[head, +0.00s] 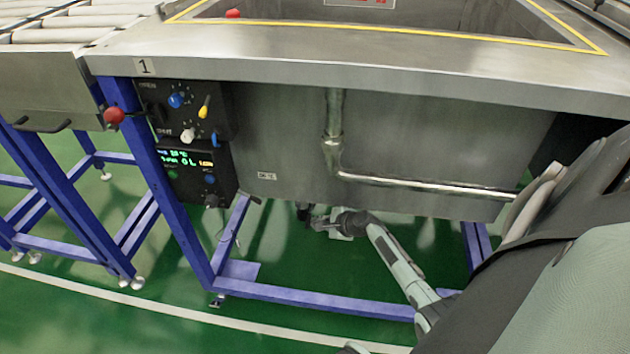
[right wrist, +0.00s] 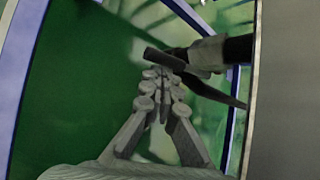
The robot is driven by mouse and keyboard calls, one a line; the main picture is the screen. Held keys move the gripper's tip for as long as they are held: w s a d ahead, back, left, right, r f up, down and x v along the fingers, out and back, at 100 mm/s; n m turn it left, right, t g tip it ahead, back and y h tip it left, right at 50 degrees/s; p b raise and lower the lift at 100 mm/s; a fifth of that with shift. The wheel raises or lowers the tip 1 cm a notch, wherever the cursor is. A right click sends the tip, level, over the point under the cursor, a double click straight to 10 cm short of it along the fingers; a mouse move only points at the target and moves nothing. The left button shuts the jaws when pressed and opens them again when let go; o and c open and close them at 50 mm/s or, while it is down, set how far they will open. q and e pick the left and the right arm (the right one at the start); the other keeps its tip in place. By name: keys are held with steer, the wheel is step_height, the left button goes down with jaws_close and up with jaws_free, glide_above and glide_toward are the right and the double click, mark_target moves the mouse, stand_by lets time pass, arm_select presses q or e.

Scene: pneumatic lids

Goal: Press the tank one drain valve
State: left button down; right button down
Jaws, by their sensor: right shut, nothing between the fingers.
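Tank one (head: 400,140) is a grey metal tank under a steel top marked with a "1" label (head: 146,67). My right gripper (head: 318,222) is low under the tank, its arm reaching in from the lower right. In the right wrist view the drain valve shows a pale body (right wrist: 207,55) on a dark pipe (right wrist: 238,48), with a black lever (right wrist: 164,60). The shut, empty fingertips of my right gripper (right wrist: 163,78) are at the lever; I cannot tell whether they touch it. In the head view the valve is small and mostly unclear. My left gripper is not in view.
A blue frame (head: 300,296) surrounds the space under the tank. A control box (head: 195,110) with coloured knobs and a display box (head: 195,172) hang at left. A metal pipe (head: 420,185) runs along the tank front. A roller conveyor (head: 60,35) stands at left.

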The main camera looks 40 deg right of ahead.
steer(key=shift+w+d+f+b, duration=0.1)
steer(key=shift+w+d+b, duration=0.4)
steer(key=shift+d, duration=0.15)
steer(key=v, duration=0.8)
steer(key=shift+a+f, duration=0.15)
steer(key=shift+a, duration=0.05)
steer(key=shift+s, duration=0.1)
stand_by(0.3)
